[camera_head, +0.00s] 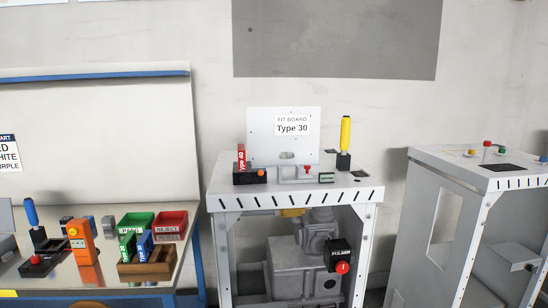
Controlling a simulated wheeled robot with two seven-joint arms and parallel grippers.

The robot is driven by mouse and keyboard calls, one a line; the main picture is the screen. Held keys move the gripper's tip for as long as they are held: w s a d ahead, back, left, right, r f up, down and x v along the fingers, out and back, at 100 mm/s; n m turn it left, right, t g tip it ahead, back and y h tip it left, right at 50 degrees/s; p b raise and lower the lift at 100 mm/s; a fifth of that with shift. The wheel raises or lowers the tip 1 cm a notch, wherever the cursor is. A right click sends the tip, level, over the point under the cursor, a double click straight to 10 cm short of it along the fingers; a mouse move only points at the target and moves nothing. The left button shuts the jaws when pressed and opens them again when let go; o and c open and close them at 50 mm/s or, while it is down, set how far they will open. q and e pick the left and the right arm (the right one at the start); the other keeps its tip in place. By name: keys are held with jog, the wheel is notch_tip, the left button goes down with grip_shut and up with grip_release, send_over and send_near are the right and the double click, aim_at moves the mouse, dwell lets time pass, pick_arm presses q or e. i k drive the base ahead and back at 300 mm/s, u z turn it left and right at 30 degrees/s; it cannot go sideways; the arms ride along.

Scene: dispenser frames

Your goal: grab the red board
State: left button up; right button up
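A narrow red board (241,158) with white lettering that seems to read "Type 40" stands upright in a black block (250,177) on the left part of the middle stand's top. Neither of my grippers is in view.
On the white stand (222,196), a white "FIT BOARD Type 30" panel (265,140), a yellow-handled lever (345,135) and a red-knobbed clamp (307,172) surround the block. A table (110,278) at left holds green and red bins (172,224). Another cabinet (440,190) stands right.

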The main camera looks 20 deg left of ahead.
aim_at(241, 147)
jog(key=u, duration=0.45)
jog(key=i, duration=0.85)
jog(key=u, duration=0.8)
